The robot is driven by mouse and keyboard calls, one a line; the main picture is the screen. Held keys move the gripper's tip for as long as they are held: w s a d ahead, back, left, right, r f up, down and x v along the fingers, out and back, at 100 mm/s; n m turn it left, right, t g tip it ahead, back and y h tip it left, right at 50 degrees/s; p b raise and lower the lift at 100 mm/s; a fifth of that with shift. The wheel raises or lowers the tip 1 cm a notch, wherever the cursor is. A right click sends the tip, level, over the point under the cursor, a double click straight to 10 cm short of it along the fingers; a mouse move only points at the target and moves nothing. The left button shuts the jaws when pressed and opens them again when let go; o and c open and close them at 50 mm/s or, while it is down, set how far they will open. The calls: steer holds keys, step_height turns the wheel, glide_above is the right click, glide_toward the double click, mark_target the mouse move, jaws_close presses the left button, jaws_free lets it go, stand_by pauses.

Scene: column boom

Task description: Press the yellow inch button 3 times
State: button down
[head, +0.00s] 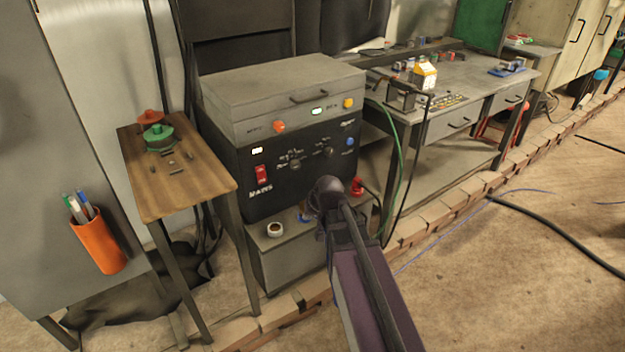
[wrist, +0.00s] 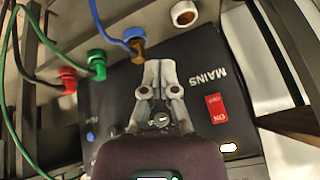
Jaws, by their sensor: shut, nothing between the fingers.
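A yellow button (head: 348,103) sits at the right end of the upper grey panel of the black machine (head: 262,165). An orange-red button (head: 279,126) is at the left of that panel. My gripper shows in the wrist view (wrist: 158,72) with its fingers together and nothing between them. There it is over the black front, close to a brass-coloured terminal with a blue lead (wrist: 135,45); contact cannot be told. In the head view my arm's end is in front of the machine's lower front, below and apart from the yellow button. The yellow button is not visible in the wrist view.
A red MAINS switch (head: 262,174) is at the front's left. Red (wrist: 67,80) and green (wrist: 97,65) plugs with leads stand beside my gripper. A wooden side table (head: 200,180) stands left, a workbench (head: 470,75) right. Open floor lies at right.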

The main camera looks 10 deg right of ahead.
steer(key=s+f+g+h, duration=0.2)
steer(key=s+g, duration=0.3)
steer(key=s, duration=1)
steer(key=shift+a+f+n+g, duration=0.15)
steer(key=shift+f+n+g, duration=0.05)
steer(key=shift+n+g, duration=0.1)
steer(key=shift+a, duration=0.15)
